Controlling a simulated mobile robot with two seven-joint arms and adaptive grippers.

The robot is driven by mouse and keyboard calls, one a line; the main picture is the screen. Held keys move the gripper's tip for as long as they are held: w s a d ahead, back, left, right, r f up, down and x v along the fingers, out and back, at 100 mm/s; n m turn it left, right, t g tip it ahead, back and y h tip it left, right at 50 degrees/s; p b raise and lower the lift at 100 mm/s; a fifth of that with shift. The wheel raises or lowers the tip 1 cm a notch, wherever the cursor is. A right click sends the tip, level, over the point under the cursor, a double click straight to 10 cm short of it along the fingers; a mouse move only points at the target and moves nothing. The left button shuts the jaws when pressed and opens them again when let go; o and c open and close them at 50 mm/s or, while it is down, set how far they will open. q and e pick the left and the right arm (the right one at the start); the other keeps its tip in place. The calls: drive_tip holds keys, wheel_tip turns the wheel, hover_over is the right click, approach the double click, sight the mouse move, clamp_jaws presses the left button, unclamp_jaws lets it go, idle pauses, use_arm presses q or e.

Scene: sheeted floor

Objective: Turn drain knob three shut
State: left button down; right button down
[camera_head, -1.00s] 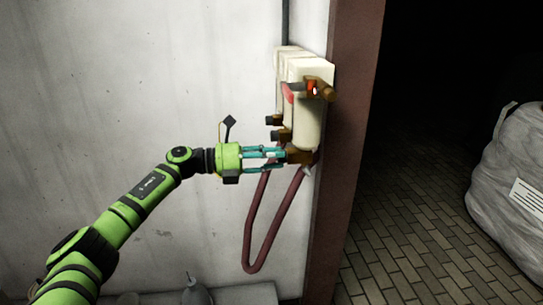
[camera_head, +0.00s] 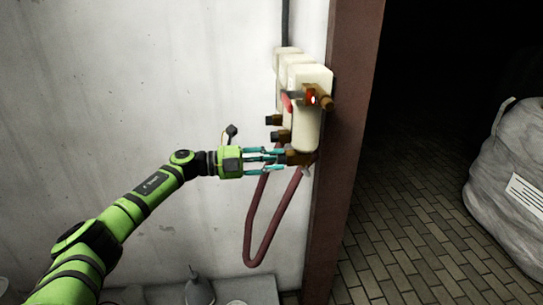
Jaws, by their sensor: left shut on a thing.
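A cream manifold box (camera_head: 308,85) is fixed to the wall beside a brown post. Dark drain knobs stick out to its left, one above (camera_head: 273,120) and one lower (camera_head: 281,137). A brass drain knob (camera_head: 298,157) sits lowest, under the front of the box. My left gripper (camera_head: 282,156) reaches in from the left, its teal fingers shut on this lowest knob. The fingers partly cover the knob, and its turn angle is hard to tell. My right gripper is not in view.
A dark red hose (camera_head: 267,252) hangs in a loop below the box. The brown post (camera_head: 345,150) stands close on the right. A brass fitting with a red light (camera_head: 313,99) juts from the box front. A grey sack (camera_head: 510,190) stands on the brick floor at right.

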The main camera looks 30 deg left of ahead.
use_arm(q)
drive_tip(key=shift+w+a+r+n, duration=0.15)
drive_tip(key=shift+a+r+n, duration=0.05)
drive_tip(key=shift+r+n, duration=0.2)
drive_tip(key=c, duration=1)
unclamp_jaws()
drive_tip(key=shift+o, duration=0.3)
drive_tip(key=shift+f, duration=0.3)
drive_tip(key=v, duration=1.2)
